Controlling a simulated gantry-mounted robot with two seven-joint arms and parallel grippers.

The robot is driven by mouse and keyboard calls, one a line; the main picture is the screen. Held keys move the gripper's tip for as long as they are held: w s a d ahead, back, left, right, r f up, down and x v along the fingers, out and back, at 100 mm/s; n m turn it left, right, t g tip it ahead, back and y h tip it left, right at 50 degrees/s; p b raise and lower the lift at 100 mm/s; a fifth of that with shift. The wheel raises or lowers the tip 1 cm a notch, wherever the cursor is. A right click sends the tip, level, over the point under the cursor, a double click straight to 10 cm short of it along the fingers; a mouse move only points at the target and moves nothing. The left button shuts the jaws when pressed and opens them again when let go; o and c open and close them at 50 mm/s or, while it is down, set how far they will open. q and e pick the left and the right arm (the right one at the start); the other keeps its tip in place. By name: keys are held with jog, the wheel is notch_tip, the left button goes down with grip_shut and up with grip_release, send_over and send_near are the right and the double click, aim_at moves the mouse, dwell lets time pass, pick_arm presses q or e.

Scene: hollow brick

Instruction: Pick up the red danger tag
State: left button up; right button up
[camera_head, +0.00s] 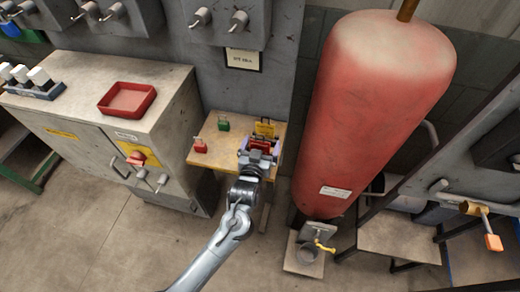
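A small red piece (261,143), which looks like the red danger tag, is near the right end of a small wooden table (211,131). Any lettering on it is too small to read. My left gripper (260,149) reaches the table from below, with its fingers spread to either side of the red piece. The gripper looks open; I cannot tell whether it touches the piece. The gripper hides part of the piece. My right gripper is not in view.
A yellow tag (265,128) stands just behind the red piece. A red padlock (200,146) and a green padlock (223,124) sit left on the table. A grey cabinet (70,85) with a red tray (127,99) is left; a large red tank (375,110) is close right.

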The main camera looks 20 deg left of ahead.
pick_arm(q)
jog(key=c, duration=1)
jog(key=shift+c, duration=0.2)
jog(key=shift+r, duration=0.1)
